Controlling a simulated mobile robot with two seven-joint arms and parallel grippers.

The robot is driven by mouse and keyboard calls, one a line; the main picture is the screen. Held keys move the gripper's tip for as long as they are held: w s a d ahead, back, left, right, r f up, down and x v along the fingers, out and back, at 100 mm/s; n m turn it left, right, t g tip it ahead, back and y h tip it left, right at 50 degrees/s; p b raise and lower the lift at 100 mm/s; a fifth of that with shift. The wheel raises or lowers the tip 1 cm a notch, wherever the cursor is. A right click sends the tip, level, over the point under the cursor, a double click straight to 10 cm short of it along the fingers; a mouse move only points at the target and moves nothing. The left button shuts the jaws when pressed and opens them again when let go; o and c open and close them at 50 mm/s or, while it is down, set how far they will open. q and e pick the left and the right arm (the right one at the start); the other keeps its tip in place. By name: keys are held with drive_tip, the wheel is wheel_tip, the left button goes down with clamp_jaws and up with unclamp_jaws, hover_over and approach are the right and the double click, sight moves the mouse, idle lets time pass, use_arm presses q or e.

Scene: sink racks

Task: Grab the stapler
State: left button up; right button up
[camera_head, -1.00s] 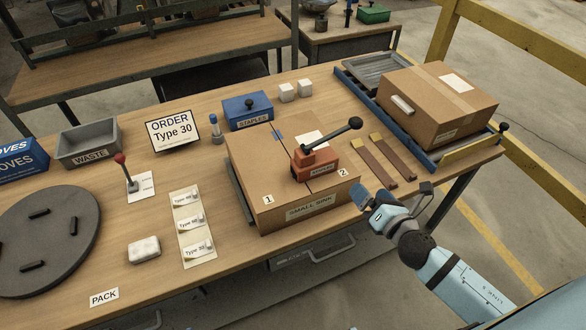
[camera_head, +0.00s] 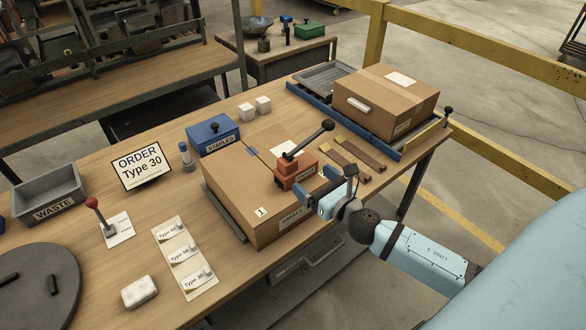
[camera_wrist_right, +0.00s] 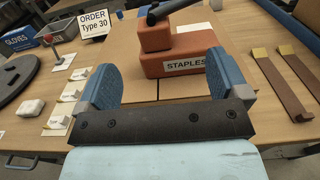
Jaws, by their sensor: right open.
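The orange-red stapler (camera_head: 296,172) with a dark lever handle sits on top of the cardboard small-sink box (camera_head: 225,187). My right gripper (camera_head: 318,184) is at the box's near right edge, close beside the stapler. In the right wrist view, the stapler (camera_wrist_right: 183,60) with its "STAPLES" label lies just beyond and between the fingers of the open right gripper (camera_wrist_right: 160,82). The jaws are empty; whether a finger touches the stapler, I cannot tell. My left gripper is not in view.
A larger carton (camera_head: 394,98) sits on a blue-edged rack at the right. The lever handle sticks up toward the right.

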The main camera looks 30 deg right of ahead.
sight(295, 163)
drive_tip(key=w, duration=0.3)
drive_tip(key=w+p, duration=0.1)
drive_tip(key=w, duration=0.3)
drive_tip(key=w+a, duration=0.1)
drive_tip(key=w, duration=0.2)
drive_tip(key=shift+w, duration=0.25)
drive_tip(key=c, duration=1.7)
drive_tip(key=shift+r, duration=0.1)
clamp_jaws()
